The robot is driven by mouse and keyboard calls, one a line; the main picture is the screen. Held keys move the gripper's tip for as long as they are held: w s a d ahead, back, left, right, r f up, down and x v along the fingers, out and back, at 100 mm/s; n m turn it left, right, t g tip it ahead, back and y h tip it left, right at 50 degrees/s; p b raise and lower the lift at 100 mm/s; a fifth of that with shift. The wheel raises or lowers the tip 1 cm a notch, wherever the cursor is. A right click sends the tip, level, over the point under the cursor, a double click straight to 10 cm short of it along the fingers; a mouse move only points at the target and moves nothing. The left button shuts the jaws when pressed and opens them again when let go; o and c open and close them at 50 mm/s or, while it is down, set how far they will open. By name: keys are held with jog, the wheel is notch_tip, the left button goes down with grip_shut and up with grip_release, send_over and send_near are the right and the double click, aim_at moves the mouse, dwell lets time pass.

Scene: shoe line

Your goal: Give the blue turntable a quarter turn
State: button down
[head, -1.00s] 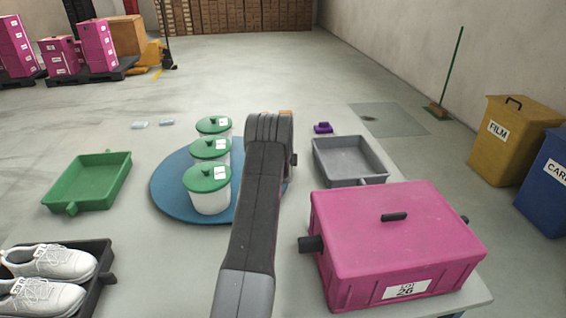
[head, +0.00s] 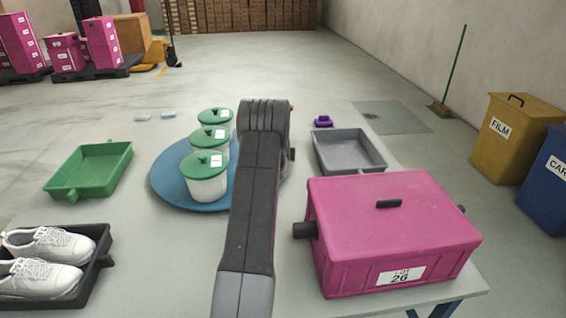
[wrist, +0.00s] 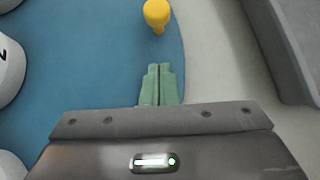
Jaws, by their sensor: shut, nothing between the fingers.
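The blue turntable (head: 172,192) lies on the table left of centre in the head view, its right part hidden behind my arm. Three white tubs with green lids (head: 205,178) stand on its visible part. In the wrist view the turntable (wrist: 90,70) fills the left and middle, with its curved edge at the right. A yellow upright peg (wrist: 157,14) stands on it near that edge. My gripper (wrist: 158,70) is shut and empty, its green fingers over the turntable close to its edge, with the peg ahead of and apart from the fingertips.
A grey tray (head: 348,150) and a magenta lidded box (head: 392,235) stand right of my arm. A purple object (head: 323,121) sits behind the tray. A green tray (head: 90,169) and a black tray (head: 90,280) with white shoes are at the left. Bare table surrounds the turntable's left side.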

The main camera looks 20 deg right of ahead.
jog(key=b+v, duration=0.1)
jog(key=v, duration=0.7)
jog(key=shift+b, duration=0.35)
